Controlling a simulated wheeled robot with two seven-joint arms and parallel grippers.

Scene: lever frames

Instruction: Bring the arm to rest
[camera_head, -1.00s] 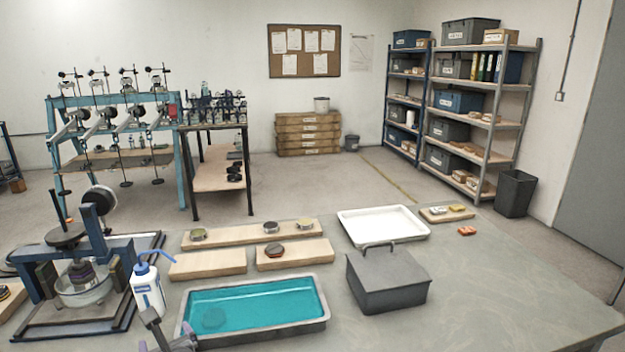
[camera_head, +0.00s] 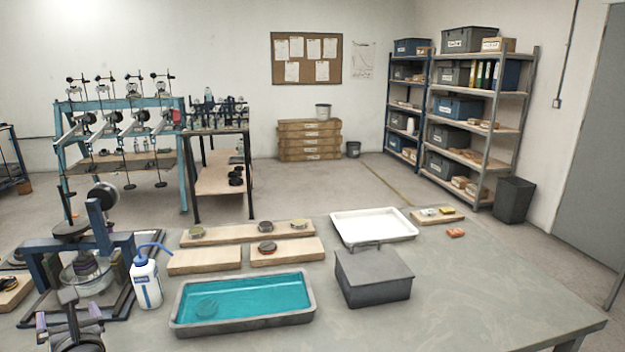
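My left gripper (camera_head: 72,318) is at the bottom left corner of the head view, in front of the blue press frame. Its two fingers stand apart and I see nothing held between them. A dark round shape shows just below it at the picture's edge; I cannot tell what it is. The white wash bottle (camera_head: 146,283) with a blue nozzle stands upright to the gripper's right, apart from it. My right gripper is not in view.
The press (camera_head: 84,247) stands close beyond the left gripper. A tray of blue liquid (camera_head: 300,314), a grey lidded box (camera_head: 373,278), a white tray (camera_head: 340,236) and wooden boards (camera_head: 205,261) stand on the table (camera_head: 470,290). The table's right side is clear.

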